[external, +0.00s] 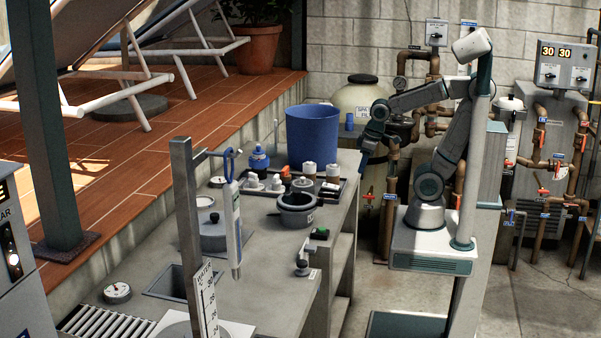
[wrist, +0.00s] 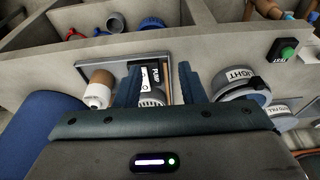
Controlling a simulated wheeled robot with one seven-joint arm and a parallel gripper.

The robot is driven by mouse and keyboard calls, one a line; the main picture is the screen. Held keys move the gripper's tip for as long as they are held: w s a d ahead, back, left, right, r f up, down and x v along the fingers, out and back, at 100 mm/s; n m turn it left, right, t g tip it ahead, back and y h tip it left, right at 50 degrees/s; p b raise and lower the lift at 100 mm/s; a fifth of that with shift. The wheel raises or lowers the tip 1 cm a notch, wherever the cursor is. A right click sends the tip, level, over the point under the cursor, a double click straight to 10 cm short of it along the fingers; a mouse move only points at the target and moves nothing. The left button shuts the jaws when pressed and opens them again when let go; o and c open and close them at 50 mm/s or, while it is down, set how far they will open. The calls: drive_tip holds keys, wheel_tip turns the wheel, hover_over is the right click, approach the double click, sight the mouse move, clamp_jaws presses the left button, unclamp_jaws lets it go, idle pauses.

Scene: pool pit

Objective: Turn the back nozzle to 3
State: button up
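I cannot tell for certain which fitting is the back nozzle; no dial numbers are readable. Small white and grey round fittings (external: 277,183) sit on the dark tray (external: 333,197) on the bench. My gripper (external: 366,158) is above the bench's right edge, right of the blue bucket. In the wrist view my gripper (wrist: 158,72) has its two dark teal fingers apart. Between them show a white ribbed cap (wrist: 152,98) and a dark part with a PUMP label (wrist: 155,76). I see no contact between the fingers and these; the lower parts are hidden by the gripper body.
The blue bucket (external: 312,138) stands behind the tray. A grey round housing (external: 297,202) sits in front; a housing labelled LIGHT (wrist: 240,85) is right of the fingers in the wrist view. A brown-and-white bottle (wrist: 98,90) is left. A post with a hanging tester (external: 233,220) stands nearer.

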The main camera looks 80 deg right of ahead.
drive_tip(key=w+d+r+m+h+p, duration=0.1)
drive_tip(key=w+r, duration=0.2)
drive_tip(key=w, duration=0.6)
drive_tip(key=w+r+m, duration=0.2)
drive_tip(key=w+r, duration=0.1)
drive_tip(key=w, duration=0.7)
drive_tip(key=m+h+p, duration=0.1)
drive_tip(key=m+p, duration=0.1)
drive_tip(key=m, duration=0.1)
approach(254, 174)
drive_tip(key=shift+t, duration=0.5)
drive_tip(key=x, duration=0.3)
drive_tip(key=p+x, duration=0.1)
drive_tip(key=x, duration=0.2)
drive_tip(key=p+x, duration=0.1)
drive_tip(key=x, duration=0.2)
drive_tip(key=shift+d, duration=0.35)
drive_tip(key=shift+s, duration=0.1)
clamp_jaws()
